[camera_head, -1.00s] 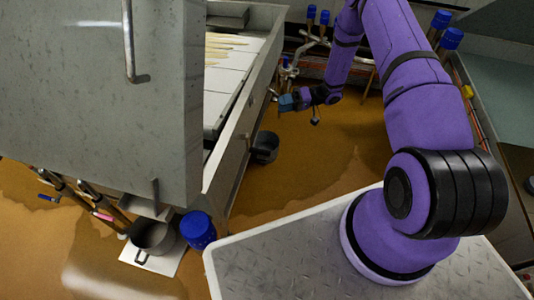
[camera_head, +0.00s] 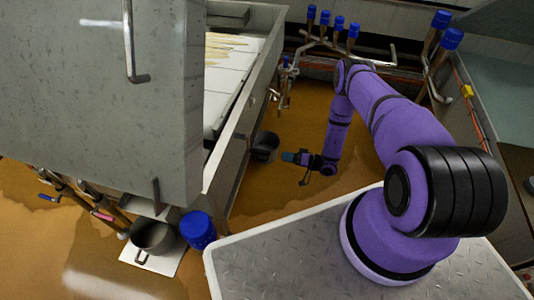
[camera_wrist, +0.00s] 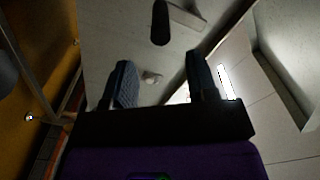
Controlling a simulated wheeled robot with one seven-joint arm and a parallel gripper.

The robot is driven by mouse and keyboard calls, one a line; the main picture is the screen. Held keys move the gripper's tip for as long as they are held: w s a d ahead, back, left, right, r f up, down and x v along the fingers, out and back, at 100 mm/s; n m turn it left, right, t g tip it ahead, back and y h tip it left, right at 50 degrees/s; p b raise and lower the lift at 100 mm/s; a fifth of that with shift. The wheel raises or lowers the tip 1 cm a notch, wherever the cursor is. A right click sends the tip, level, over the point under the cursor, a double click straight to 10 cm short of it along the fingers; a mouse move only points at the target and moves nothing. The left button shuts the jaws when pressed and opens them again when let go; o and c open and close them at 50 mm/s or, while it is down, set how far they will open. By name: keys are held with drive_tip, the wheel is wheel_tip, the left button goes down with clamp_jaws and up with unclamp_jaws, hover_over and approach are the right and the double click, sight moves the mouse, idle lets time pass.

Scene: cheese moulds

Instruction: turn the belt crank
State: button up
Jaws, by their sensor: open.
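In the wrist view, what looks like the belt crank is a grey arm (camera_wrist: 186,15) with a dark grip (camera_wrist: 160,22), in front of a pale panel. My gripper (camera_wrist: 160,66) is open and empty, its two dark fingers spread apart. The crank's grip lies beyond the fingertips, higher in the picture, and is not between them. In the head view, my gripper (camera_head: 288,157) hangs low over the floor, right of the long belt table (camera_head: 229,130), and points left towards its side. I cannot make out the crank clearly in the head view.
A dark pot (camera_head: 265,147) stands between the table and my gripper. A grey cabinet (camera_head: 90,100) fills the left. Blue-handled pipes (camera_head: 340,28) line the back. The orange-brown floor (camera_head: 290,195) nearby is open.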

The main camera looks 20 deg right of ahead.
sight(267, 153)
drive_tip(key=x, duration=0.8)
drive_tip(key=shift+w+a, duration=0.25)
clamp_jaws()
